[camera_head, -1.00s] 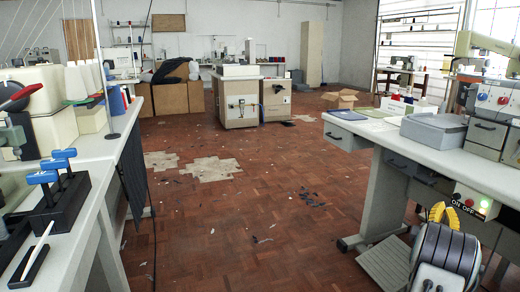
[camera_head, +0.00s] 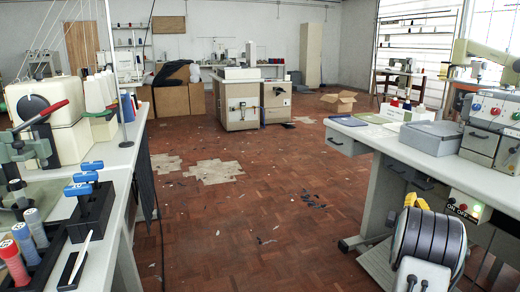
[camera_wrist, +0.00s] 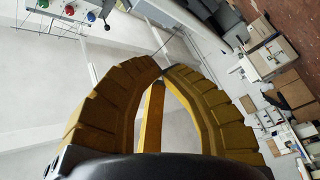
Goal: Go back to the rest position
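My gripper (camera_wrist: 163,70) shows in the wrist view as two ribbed yellow fingers whose tips come together. I see no object between them. A thin dark line passes by the tips, and I cannot tell if it is in the background. In the head view the gripper's yellow fingers (camera_head: 416,203) show behind the black rings of my arm at the lower right. They are apart from the right-hand table (camera_head: 455,165), in front of its near edge.
At left, a table (camera_head: 125,155) carries a sewing machine, thread cones (camera_head: 98,92), a black rack of blue-handled tools (camera_head: 90,205) and coloured spools (camera_head: 22,250). A grey box (camera_head: 430,138) sits on the right table. A cabinet (camera_head: 238,105) stands farther back.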

